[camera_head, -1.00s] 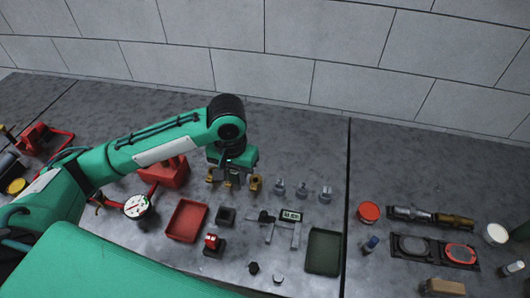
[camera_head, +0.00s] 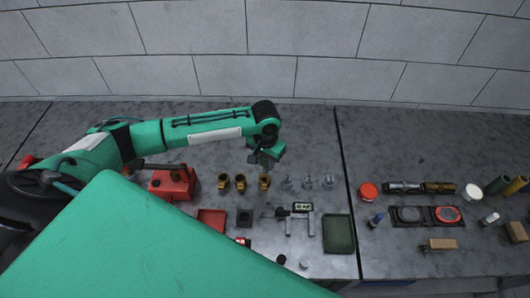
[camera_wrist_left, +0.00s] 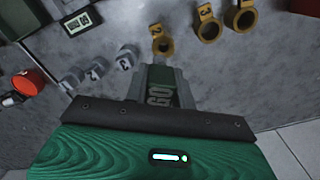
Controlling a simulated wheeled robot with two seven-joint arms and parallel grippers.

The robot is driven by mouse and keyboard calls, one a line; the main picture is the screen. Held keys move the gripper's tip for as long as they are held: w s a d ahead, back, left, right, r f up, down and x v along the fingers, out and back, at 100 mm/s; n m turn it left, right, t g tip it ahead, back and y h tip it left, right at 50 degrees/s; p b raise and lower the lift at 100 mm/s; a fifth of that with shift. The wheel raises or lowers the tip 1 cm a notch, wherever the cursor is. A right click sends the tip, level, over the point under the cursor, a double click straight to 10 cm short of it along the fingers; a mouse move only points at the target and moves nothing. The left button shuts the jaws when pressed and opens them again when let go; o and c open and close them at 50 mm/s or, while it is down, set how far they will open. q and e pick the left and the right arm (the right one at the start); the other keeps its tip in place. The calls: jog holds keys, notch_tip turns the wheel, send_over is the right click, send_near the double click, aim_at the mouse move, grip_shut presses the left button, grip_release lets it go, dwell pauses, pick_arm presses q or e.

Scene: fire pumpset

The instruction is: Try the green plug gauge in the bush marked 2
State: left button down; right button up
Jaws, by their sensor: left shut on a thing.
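My left gripper (camera_head: 262,160) is shut on a green piece with large pale lettering (camera_wrist_left: 160,88), seen between the grey fingers in the left wrist view; it looks like the green plug gauge. The gripper is over the back of the bench, behind the rightmost brass bush (camera_head: 265,182). Three brass ring bushes with number tags stand in a row. No bush is around the gauge. My right gripper is not in view.
Three grey numbered pieces (camera_head: 307,182) stand right of the brass bushes. A caliper (camera_head: 303,207), a dark green tray (camera_head: 338,234) and a red tray (camera_head: 212,216) lie in front. A red block (camera_head: 172,184) stands left. The back of the bench is clear.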

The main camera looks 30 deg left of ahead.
aim_at(265, 184)
pick_arm(q)
jog(key=shift+w+a+f, duration=0.15)
jog(key=shift+a+f, duration=0.15)
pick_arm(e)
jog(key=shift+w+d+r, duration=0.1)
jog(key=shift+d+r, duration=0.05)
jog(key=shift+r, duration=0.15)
pick_arm(q)
jog(key=shift+r+p, duration=0.15)
jog(key=shift+p, duration=0.5)
notch_tip(265, 184, down, 2)
jog(key=shift+f+b, duration=0.15)
jog(key=shift+b, duration=0.2)
jog(key=shift+f+b, duration=0.3)
jog(key=shift+f, duration=0.9)
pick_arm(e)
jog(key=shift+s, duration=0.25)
pick_arm(q)
jog(key=shift+p, duration=0.55)
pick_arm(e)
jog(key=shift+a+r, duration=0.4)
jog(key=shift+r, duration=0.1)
